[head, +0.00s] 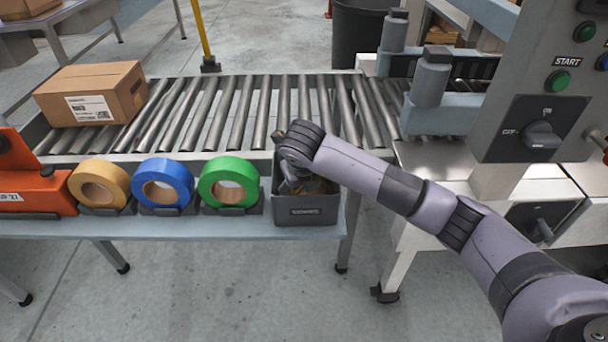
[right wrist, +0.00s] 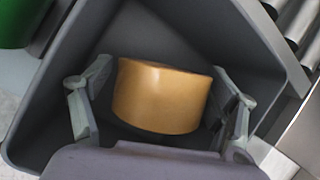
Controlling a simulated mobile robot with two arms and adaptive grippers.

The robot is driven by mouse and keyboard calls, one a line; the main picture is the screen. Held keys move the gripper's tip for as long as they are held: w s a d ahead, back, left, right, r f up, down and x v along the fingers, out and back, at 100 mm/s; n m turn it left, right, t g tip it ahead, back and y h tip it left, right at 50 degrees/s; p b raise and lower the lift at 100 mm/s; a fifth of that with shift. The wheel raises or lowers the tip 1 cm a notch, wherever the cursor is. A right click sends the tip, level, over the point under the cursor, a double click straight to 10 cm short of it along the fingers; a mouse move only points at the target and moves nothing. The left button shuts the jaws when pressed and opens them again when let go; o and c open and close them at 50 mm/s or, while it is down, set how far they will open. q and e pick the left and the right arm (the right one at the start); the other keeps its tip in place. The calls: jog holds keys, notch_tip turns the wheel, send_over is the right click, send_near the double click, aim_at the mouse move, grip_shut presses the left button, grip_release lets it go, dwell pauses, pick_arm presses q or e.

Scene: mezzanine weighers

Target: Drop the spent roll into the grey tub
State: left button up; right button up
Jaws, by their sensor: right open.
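The grey tub (head: 307,214) stands at the right end of the shelf in front of the roller conveyor. The spent roll, a bare tan core (right wrist: 160,96), is inside the tub in the right wrist view. The tub's dark walls (right wrist: 225,35) surround it there. My right gripper (right wrist: 168,82) reaches down into the tub with its fingers spread, one on each side of the roll. Gaps show beside the roll, so it is not gripped. In the head view my wrist hides most of the tub's inside. My left gripper is out of view.
Tan (head: 98,184), blue (head: 162,183) and green (head: 228,181) tape rolls stand in holders left of the tub, beside an orange device (head: 36,188). A cardboard box (head: 92,94) lies on the conveyor (head: 215,115). A grey control panel (head: 535,95) stands at the right.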

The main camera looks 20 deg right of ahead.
jog(key=shift+r+p, duration=0.5)
jog(key=shift+r, duration=0.25)
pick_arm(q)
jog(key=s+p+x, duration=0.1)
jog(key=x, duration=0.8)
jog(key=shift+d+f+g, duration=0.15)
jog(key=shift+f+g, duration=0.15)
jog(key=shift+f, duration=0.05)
pick_arm(e)
jog(key=v, duration=1.1)
jog(key=shift+s+r, duration=0.2)
jog(key=shift+s, duration=0.05)
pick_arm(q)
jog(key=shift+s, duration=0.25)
